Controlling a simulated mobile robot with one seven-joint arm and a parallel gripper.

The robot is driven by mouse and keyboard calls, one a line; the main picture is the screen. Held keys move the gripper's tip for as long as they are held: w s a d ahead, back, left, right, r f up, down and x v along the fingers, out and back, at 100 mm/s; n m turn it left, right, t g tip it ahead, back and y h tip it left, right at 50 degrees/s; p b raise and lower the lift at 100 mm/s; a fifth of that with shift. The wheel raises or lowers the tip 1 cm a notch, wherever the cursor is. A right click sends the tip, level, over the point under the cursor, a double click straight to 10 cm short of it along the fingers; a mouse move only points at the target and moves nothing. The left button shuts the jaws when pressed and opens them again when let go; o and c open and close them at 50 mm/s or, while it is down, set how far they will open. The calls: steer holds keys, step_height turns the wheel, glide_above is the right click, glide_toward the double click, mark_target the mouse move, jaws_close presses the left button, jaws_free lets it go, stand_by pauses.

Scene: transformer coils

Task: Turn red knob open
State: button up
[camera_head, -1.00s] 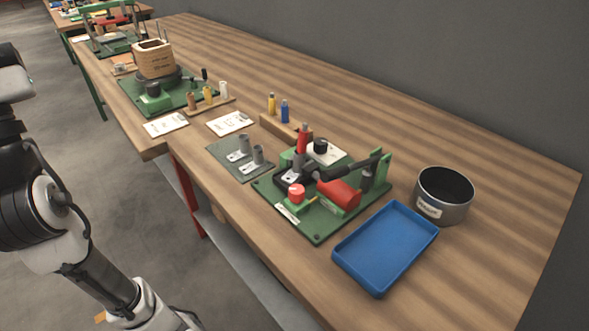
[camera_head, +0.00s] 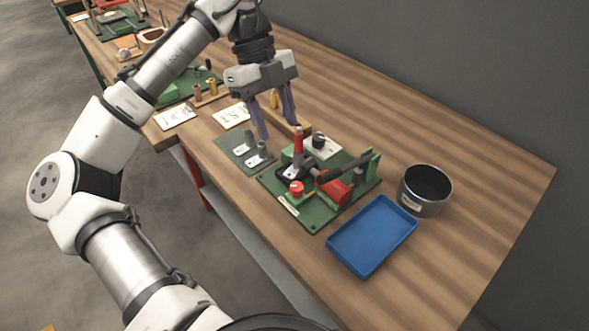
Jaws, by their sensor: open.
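A small red knob (camera_head: 296,188) sits at the front of a green machine plate (camera_head: 307,215) on the bench. A red upright handle (camera_head: 298,140) and a red cylinder (camera_head: 333,190) are on the same plate. My gripper (camera_head: 277,121) is open, its two purple fingers pointing down. It hangs above the back left of the green plate, near the grey mat with the metal brackets, apart from the knob. Nothing shows between the fingers.
A blue tray (camera_head: 372,236) and a dark metal pot (camera_head: 425,190) stand right of the plate. A grey mat (camera_head: 232,146) with two brackets lies left of it. A black lever (camera_head: 345,168) crosses the plate.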

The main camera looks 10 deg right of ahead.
mark_target(296, 186)
steer(key=x, duration=1.3)
steer(key=shift+s+d+f, duration=0.1)
steer(key=shift+d+f, duration=0.05)
steer(key=shift+f, duration=0.15)
steer(key=shift+c, duration=0.5)
steer(key=c, duration=0.9)
